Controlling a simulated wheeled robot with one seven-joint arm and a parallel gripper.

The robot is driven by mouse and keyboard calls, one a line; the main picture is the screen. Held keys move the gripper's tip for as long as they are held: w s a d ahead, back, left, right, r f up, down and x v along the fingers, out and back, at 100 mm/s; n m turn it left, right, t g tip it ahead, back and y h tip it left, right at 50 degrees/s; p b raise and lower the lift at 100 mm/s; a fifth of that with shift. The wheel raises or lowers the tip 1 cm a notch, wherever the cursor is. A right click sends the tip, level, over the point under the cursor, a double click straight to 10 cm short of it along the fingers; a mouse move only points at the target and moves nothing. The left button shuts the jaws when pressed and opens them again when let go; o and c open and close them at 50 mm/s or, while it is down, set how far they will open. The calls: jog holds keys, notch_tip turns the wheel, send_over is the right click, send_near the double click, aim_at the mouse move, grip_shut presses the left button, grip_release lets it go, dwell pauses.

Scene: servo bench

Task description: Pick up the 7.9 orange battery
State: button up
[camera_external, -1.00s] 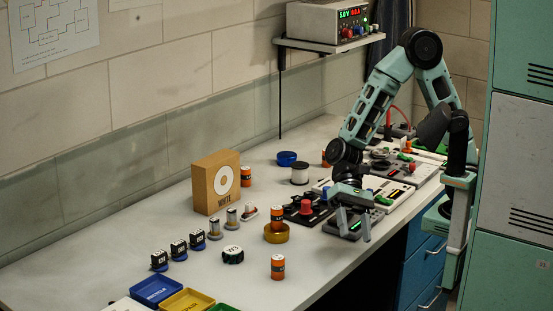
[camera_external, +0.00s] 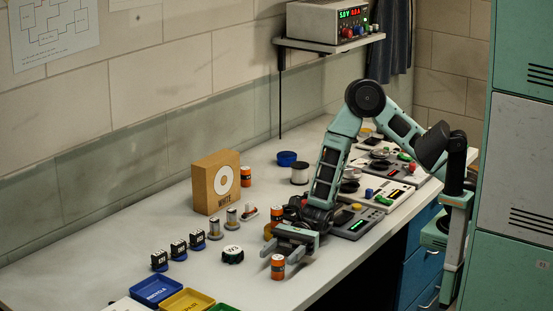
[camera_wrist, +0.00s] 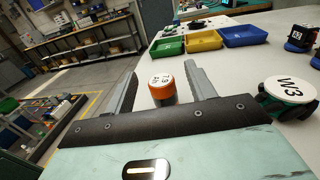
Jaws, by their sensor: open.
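The 7.9 orange battery (camera_wrist: 162,90) stands upright in the wrist view, its white top marked 7.9, between my two fingers in the picture. In the external view the orange battery (camera_external: 278,267) at the bench's front edge appears to be the same one, just below my gripper (camera_external: 270,241). In the wrist view my gripper (camera_wrist: 160,74) is open, with a gap visible on both sides of the battery. I cannot tell how far the fingertips are above it.
A round W3 item (camera_external: 232,255) sits left of the battery. Another orange battery (camera_external: 277,215) stands behind my gripper, and one (camera_external: 246,177) is beside the WHITE box (camera_external: 215,183). Blue (camera_external: 157,291) and yellow (camera_external: 188,301) trays lie at front left.

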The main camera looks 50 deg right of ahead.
aim_at(275, 264)
notch_tip(275, 264, down, 2)
jog(key=shift+a, duration=0.1)
jog(key=shift+s+a+r, duration=0.1)
jog(key=shift+a+r, duration=0.05)
jog(key=shift+a, duration=0.55)
jog(key=shift+s+a+r, duration=0.1)
jog(key=shift+a, duration=0.6)
jog(key=c, duration=1.1)
jog(key=shift+c, duration=0.2)
